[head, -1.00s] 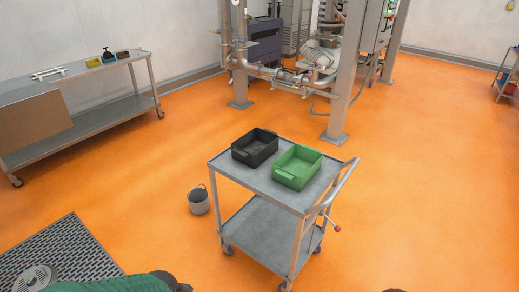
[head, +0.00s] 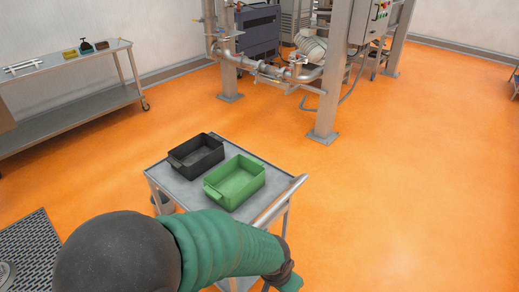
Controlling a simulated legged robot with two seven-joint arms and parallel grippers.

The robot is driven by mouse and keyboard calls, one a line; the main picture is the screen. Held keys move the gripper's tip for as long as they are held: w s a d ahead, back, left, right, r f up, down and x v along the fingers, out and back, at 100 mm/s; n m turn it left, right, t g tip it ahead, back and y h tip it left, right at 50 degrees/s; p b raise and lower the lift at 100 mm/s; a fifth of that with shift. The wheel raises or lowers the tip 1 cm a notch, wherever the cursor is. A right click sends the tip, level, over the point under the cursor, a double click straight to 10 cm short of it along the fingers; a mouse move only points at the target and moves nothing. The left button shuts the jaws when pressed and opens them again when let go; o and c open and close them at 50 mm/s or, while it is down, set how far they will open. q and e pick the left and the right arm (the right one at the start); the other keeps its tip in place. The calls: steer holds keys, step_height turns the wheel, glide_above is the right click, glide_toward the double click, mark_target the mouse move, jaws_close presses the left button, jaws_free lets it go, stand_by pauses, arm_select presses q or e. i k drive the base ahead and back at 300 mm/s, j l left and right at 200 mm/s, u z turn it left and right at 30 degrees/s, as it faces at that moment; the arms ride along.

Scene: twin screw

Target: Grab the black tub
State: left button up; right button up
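The black tub (head: 196,155) sits open and upright on the top shelf of a grey metal cart (head: 158,174), at the far left part of the shelf. It looks empty. A green tub (head: 235,182) stands close beside it, nearer and to the right. My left arm, in a green sleeve with dark joints, crosses the bottom of the head view in front of the cart and hides its lower part. Nothing is seen touching the black tub.
The cart's push handle (head: 280,202) is on its right side. A steel bench (head: 75,68) with small items stands at the back left. A pipe frame with posts (head: 330,75) is behind the cart. Orange floor (head: 420,170) is clear on the right.

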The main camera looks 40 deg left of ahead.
mark_target(196, 157)
steer(key=i+l, duration=0.1)
steer(key=i, duration=0.35)
steer(key=i+l, duration=0.1)
steer(key=i, duration=0.35)
steer(key=i+l, duration=0.1)
steer(key=i, duration=0.35)
steer(key=i+u, duration=0.3)
steer(key=u, duration=0.2)
steer(key=i+l+u, duration=0.1)
steer(key=i+u, duration=0.15)
steer(key=u, duration=0.25)
steer(key=i+l+u, duration=0.2)
steer(key=u, duration=0.25)
steer(key=i+l+u, duration=0.3)
steer(key=u, duration=0.2)
